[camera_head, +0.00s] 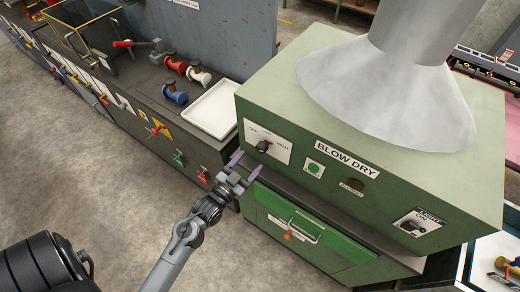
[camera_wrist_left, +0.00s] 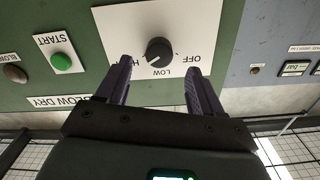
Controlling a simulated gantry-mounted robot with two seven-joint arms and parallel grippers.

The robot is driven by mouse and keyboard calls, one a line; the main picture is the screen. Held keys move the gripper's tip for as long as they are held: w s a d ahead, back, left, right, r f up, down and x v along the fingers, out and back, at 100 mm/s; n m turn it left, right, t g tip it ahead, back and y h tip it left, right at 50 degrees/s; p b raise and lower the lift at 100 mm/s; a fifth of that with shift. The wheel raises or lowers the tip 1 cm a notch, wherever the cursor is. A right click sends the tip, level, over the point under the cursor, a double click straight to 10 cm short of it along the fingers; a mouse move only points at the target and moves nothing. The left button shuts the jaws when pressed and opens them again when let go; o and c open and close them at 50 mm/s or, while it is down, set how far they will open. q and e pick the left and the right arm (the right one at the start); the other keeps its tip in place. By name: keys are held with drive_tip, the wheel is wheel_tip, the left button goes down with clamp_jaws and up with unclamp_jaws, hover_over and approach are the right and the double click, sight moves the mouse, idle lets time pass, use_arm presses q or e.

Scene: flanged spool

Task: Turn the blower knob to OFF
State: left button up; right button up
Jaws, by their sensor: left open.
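The blower knob (camera_head: 263,146) is a dark round knob on a white label plate (camera_head: 279,150) on the front of the green blow dry machine. My left gripper (camera_head: 246,166) is open, just below and in front of the knob. In the left wrist view, which is upside down, the knob (camera_wrist_left: 158,52) lies between the lines of the two fingers, apart from them. Its white mark points to the lower left there, toward the partly hidden label starting with H. OFF (camera_wrist_left: 190,58) is on the right and LOW is below. My right gripper is not in view.
A green START button (camera_head: 314,167) and a dark button (camera_head: 350,186) sit right of the plate. A light switch (camera_head: 418,222) is farther right. A drawer with a handle (camera_head: 297,228) is below. A white tray (camera_head: 213,109) and spools (camera_head: 174,93) lie on the left bench.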

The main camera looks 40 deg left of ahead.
sight(259, 151)
use_arm(q)
drive_tip(key=w, duration=0.7)
drive_tip(key=shift+w+a, duration=0.1)
drive_tip(key=shift+a, duration=0.25)
drive_tip(key=shift+c, duration=0.2)
drive_tip(key=c, duration=1)
